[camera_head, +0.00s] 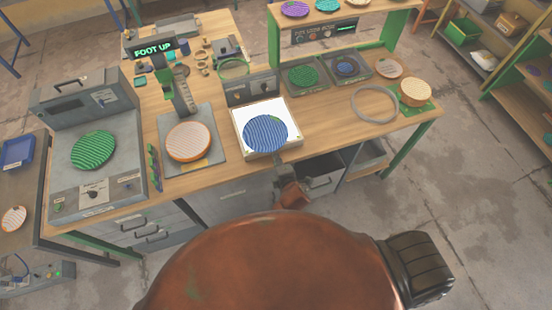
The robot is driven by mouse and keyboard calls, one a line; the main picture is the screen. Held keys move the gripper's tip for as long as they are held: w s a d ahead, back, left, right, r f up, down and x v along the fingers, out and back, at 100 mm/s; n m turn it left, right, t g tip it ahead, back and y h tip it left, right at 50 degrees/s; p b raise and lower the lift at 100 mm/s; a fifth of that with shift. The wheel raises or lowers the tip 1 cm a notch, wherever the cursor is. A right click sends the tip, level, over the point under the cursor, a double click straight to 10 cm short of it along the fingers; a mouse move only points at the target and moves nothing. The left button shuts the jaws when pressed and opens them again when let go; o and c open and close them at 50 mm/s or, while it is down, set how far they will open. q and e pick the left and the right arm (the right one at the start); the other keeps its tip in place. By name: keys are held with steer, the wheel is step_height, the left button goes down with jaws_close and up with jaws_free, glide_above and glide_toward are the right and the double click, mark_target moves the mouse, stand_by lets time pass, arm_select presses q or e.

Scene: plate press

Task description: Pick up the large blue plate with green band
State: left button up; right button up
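A large blue striped plate (265,133) lies on a white square pad (240,141) near the front edge of the bench. A small green patch shows at its upper right edge; a full band cannot be made out. My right gripper (279,160) is small in view, at the plate's front edge, coming up from below the bench edge. Its fingers are too small to tell whether they are open or shut, or whether they touch the plate. My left gripper is not in view.
A green plate (93,150) sits on a grey machine at left. An orange-rimmed plate (188,141) lies under the press (180,92). A smaller blue disc (347,68) sits on a dark unit behind. A grey ring (374,104) lies at right. My own brown body part fills the lower foreground.

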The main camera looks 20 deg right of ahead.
mark_target(271, 151)
stand_by(0.3)
steer(key=shift+x, duration=3.95)
jaws_close()
